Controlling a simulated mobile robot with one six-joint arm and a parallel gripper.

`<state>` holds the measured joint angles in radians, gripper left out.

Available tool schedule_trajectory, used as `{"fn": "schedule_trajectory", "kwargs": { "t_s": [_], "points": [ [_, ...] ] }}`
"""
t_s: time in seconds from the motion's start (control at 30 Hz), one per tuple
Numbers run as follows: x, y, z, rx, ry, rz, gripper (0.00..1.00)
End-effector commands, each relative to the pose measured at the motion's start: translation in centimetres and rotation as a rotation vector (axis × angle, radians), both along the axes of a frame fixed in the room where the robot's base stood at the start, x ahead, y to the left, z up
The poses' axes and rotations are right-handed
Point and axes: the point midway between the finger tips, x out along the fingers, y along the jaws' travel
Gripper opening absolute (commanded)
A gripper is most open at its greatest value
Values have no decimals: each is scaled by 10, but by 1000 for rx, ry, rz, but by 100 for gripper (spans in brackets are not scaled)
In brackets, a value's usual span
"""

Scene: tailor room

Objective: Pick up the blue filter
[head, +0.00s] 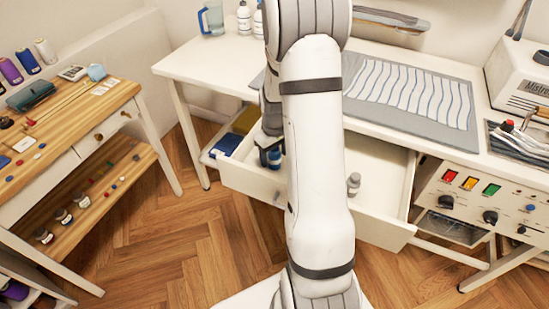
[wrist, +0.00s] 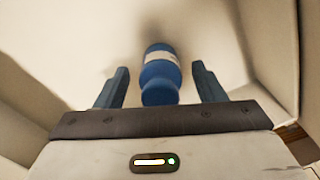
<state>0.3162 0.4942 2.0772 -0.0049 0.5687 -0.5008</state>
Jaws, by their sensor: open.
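The blue filter (wrist: 160,72) is a small rounded blue cylinder with a pale band. In the wrist view it lies between the two fingers of my gripper (wrist: 160,68), with a visible gap on each side. My gripper is open and the fingers do not touch it. In the head view the filter (head: 275,160) shows as a small blue shape in the open white drawer, beside my gripper (head: 267,155). My arm hides part of the drawer there.
The open drawer (head: 385,225) also holds a small grey bottle (head: 353,184), a blue item (head: 227,144) and a yellow item (head: 246,120). Drawer walls stand close around my gripper. A worktable (head: 205,65) is above, and a wooden side table (head: 60,125) stands at left.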

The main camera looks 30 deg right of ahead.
Motion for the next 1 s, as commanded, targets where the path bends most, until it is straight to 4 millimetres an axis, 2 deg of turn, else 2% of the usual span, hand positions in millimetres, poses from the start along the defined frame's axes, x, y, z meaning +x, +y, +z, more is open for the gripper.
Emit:
{"fn": "schedule_trajectory", "kwargs": {
  "t_s": [0.17, 0.73, 1.0],
  "points": [
    [0, 0, 0, 0, 0, 1, 61],
    [0, 1, 0, 0, 0, 2, 15],
    [1, 1, 3, -1, -1, 2, 13]
  ]
}}
